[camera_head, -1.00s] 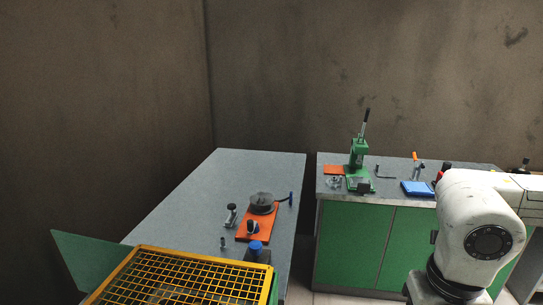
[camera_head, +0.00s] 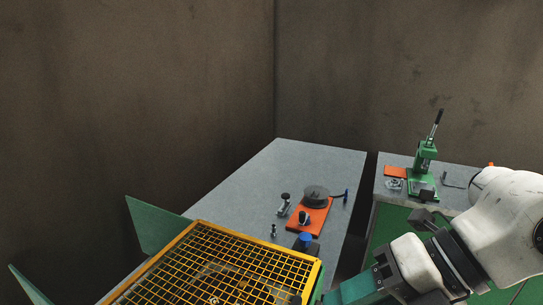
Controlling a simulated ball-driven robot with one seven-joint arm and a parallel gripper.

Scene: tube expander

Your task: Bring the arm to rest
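My white arm (camera_head: 500,228) comes in from the right edge and reaches down and left across the front of the right-hand bench. Its wrist end, dark with a teal block (camera_head: 352,289), is at the bottom, close to the right edge of the yellow grid. I cannot make out the fingertips, and nothing held can be seen. The lower end runs toward the bottom edge of the picture.
A yellow grid guard (camera_head: 192,228) with green side panels (camera_head: 157,226) fills the lower left. Behind it, a grey bench (camera_head: 262,170) bears an orange-based device (camera_head: 322,215) and small fittings. A green lever press (camera_head: 424,170) stands on the right-hand bench. The bench's far left is clear.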

